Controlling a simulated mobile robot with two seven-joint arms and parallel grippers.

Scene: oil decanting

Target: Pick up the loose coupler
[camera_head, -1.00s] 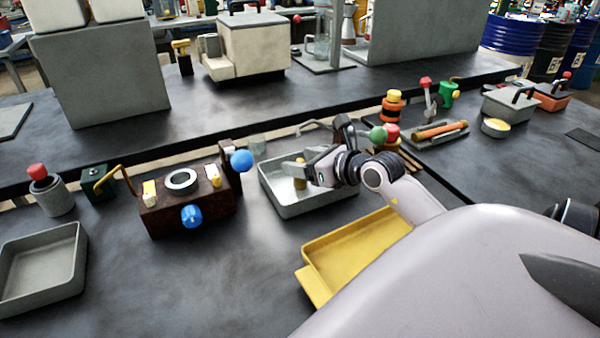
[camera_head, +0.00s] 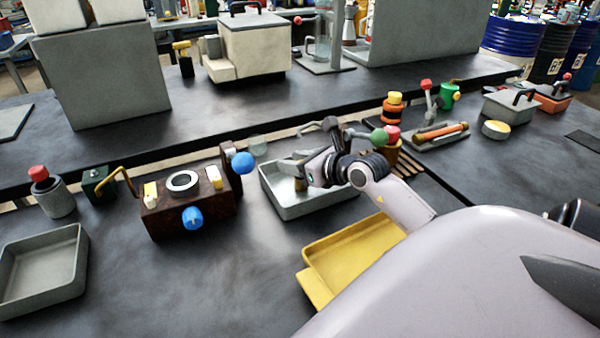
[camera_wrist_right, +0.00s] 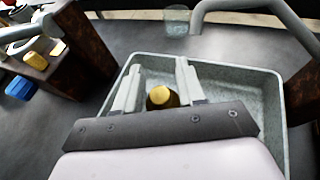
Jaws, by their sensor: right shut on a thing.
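The loose coupler is a small brass-yellow cylinder (camera_head: 301,184) at the grey metal tray (camera_head: 290,208). In the right wrist view the coupler (camera_wrist_right: 162,97) shows its round yellow top between my two grey fingers, with the tray's floor and walls around it. My right gripper (camera_head: 302,172) reaches over the tray from the right and is shut on the coupler. The fingers hide part of it. I cannot tell whether the coupler touches the tray floor. My left gripper is in neither view.
A brown block (camera_head: 190,207) with a ring and blue knobs stands left of the tray. A yellow tray (camera_head: 345,250) lies in front. A green-knobbed handle (camera_head: 378,137) and a red-topped part (camera_head: 391,134) stand close behind my right wrist. Bench is bare at front centre-left.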

